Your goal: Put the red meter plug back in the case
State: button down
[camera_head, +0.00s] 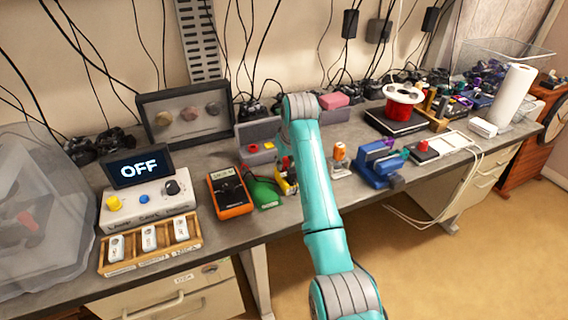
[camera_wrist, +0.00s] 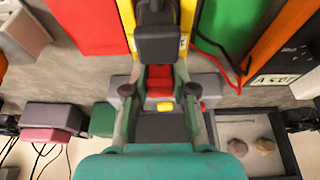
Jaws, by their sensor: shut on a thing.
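My gripper (camera_wrist: 160,100) is shut on a small red piece, which I take to be the red meter plug (camera_wrist: 159,82). It shows between the fingers in the wrist view. In the head view my arm hides most of the gripper, and a bit of red (camera_head: 286,162) shows beside the arm. A yellow-edged case (camera_head: 284,186) stands on the bench between the green pouch (camera_head: 263,192) and my arm. Its yellow edge (camera_wrist: 188,22) also shows at the top of the wrist view, apart from the plug. Its inside is mostly hidden.
An orange multimeter (camera_head: 230,194) lies left of the green pouch. A grey box with coloured buttons (camera_head: 259,152) sits behind the case. A small orange-capped bottle (camera_head: 339,158) and a blue vise (camera_head: 377,166) stand to the right. A framed stone display (camera_head: 187,117) leans at the back.

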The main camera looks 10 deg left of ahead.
aim_at(285, 160)
jog(key=c, duration=1.8)
grip_release()
grip_shut()
jog(key=shift+r, duration=1.25)
jog(key=shift+r, duration=1.6)
